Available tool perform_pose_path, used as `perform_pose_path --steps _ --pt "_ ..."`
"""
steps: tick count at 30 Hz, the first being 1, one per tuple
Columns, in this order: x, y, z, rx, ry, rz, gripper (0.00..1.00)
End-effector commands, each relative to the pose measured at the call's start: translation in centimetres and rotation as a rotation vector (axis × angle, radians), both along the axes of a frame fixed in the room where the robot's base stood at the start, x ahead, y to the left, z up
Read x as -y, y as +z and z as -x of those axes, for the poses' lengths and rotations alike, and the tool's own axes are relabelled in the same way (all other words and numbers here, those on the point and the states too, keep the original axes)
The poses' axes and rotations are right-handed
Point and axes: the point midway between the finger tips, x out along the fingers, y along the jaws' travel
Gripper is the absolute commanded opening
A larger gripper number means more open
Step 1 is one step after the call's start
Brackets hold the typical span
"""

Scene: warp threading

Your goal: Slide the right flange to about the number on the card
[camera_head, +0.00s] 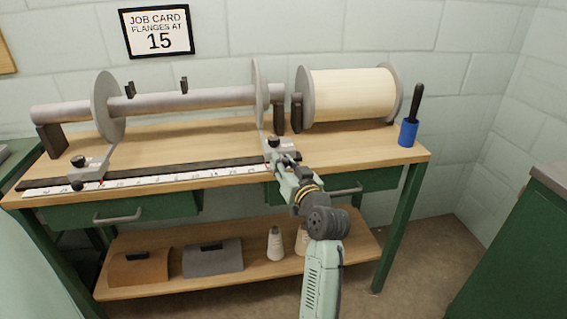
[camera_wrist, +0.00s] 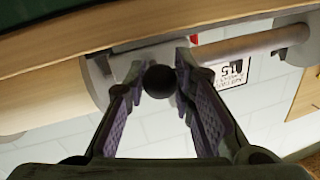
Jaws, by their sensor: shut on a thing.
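The right flange (camera_head: 258,98) is a grey disc upright on the long bar, joined to a small grey carriage (camera_head: 291,148) near the right end of the scale. My gripper (camera_head: 285,162) is at the front of this carriage. In the wrist view my gripper (camera_wrist: 160,72) is shut on a round black knob (camera_wrist: 159,82), which sits between the two fingers. The job card (camera_head: 157,32) on the wall reads "FLANGES AT 15". The scale (camera_head: 150,181) is a white strip along the bench front; its figures are too small to read surely. My gripper hides its right end.
The left flange (camera_head: 106,107) stands on the bar (camera_head: 190,98), with its carriage (camera_head: 92,165) near the scale's left part. The scale is clear between the carriages.

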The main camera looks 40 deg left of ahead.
Motion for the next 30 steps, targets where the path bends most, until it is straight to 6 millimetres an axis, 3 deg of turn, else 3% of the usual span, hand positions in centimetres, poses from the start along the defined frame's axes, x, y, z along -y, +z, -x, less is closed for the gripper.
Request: perform_pose_path --steps 8,21,30 --pt "-0.6 0.0 0.7 -0.001 0.003 0.001 0.00" --pt "-8.1 0.1 9.5 -0.003 0.007 0.005 0.00" --pt "-9.2 0.0 10.8 0.000 0.000 0.001 0.00"
